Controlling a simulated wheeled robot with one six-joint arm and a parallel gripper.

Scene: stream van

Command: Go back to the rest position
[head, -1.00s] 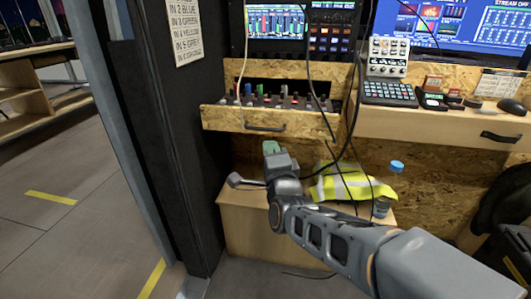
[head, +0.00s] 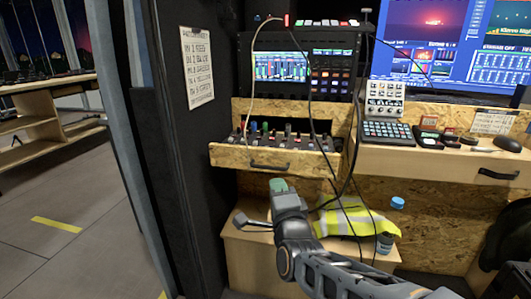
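My gripper (head: 279,188) is at the end of my grey arm, in the lower middle of the head view. It is in front of and below the open drawer (head: 270,165), above the low wooden box (head: 245,250). A small greenish part shows at its tip. I cannot tell whether that is a fingertip or a held thing, nor whether the fingers are open or shut.
The open drawer holds several cables and plugs. A yellow hi-vis vest (head: 350,220) and a blue-capped bottle (head: 388,236) are right of my arm. A dark wall post (head: 185,130) stands at left. The grey floor (head: 70,215) beyond it is clear.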

